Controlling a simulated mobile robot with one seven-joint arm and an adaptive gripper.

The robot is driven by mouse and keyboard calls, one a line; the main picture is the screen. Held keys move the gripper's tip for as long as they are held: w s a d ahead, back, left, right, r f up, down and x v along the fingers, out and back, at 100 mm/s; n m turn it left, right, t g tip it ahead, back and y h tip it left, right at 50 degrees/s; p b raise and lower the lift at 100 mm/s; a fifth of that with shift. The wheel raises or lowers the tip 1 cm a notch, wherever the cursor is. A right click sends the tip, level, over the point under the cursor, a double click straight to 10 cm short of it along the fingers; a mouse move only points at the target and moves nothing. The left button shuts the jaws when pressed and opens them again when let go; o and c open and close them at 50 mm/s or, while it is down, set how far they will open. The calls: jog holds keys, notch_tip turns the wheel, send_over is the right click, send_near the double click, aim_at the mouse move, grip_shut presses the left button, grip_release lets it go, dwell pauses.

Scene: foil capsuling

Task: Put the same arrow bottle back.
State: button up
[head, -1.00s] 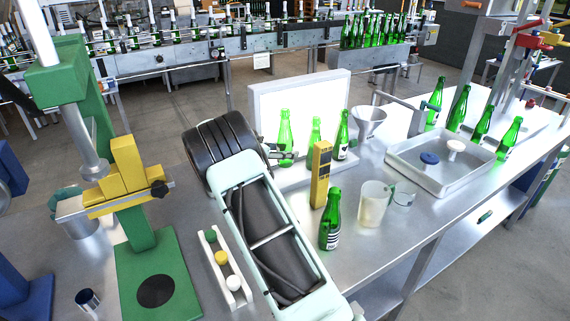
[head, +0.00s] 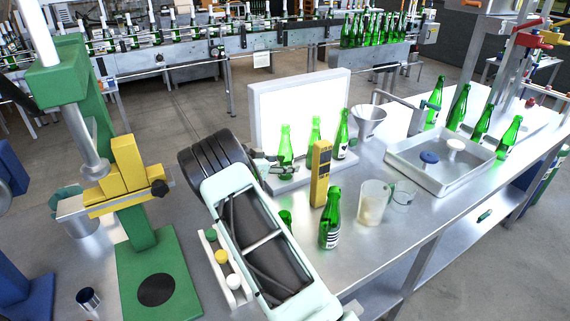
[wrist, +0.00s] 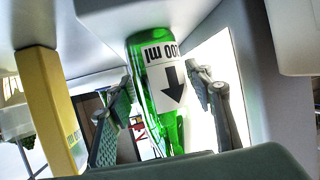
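The arrow bottle (wrist: 165,85) is green, with a white label that shows a black arrow and "100 ml" upside down in the wrist view. In the head view it looks to be the left bottle (head: 285,143) of the row before the white panel, upright on the pale ledge. My gripper (wrist: 160,105) has its fingers apart, one on each side of the bottle, with gaps showing.
A yellow device (head: 321,175) stands close in front of the ledge. A striped-label bottle (head: 330,220), a frosted beaker (head: 372,203) and a partly hidden green bottle (head: 286,219) are nearby.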

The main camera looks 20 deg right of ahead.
aim_at(279, 162)
jog(key=shift+o, duration=0.4)
jog(key=shift+r, duration=0.15)
jog(key=shift+a+r, duration=0.15)
jog(key=shift+a, duration=0.05)
jog(key=b+v, duration=0.1)
jog(key=v, duration=0.6)
jog(key=shift+s, duration=0.1)
